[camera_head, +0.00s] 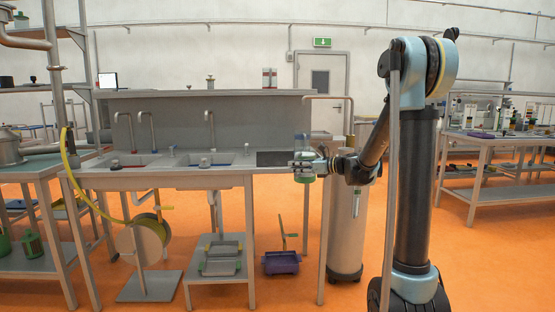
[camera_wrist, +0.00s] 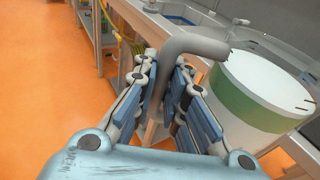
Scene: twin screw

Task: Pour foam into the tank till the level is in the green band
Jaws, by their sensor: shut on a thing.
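My gripper (camera_head: 303,166) is at the right end of the sink bench. In the wrist view my gripper (camera_wrist: 168,75) is shut on the grey bent handle (camera_wrist: 196,45) of a white container with a broad green band (camera_wrist: 262,92). The container is to the right of the fingers and looks tilted in that view. In the head view a small container with green parts (camera_head: 307,179) shows at my gripper, partly covered by the fingers. I see no foam and cannot read a level. A tall grey cylinder (camera_head: 346,230) stands behind my arm; I cannot tell whether it is the tank.
The sink bench (camera_head: 150,181) has several taps and basins. A hose reel (camera_head: 142,243) stands in front at left. Open orange floor (camera_head: 470,270) lies at right.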

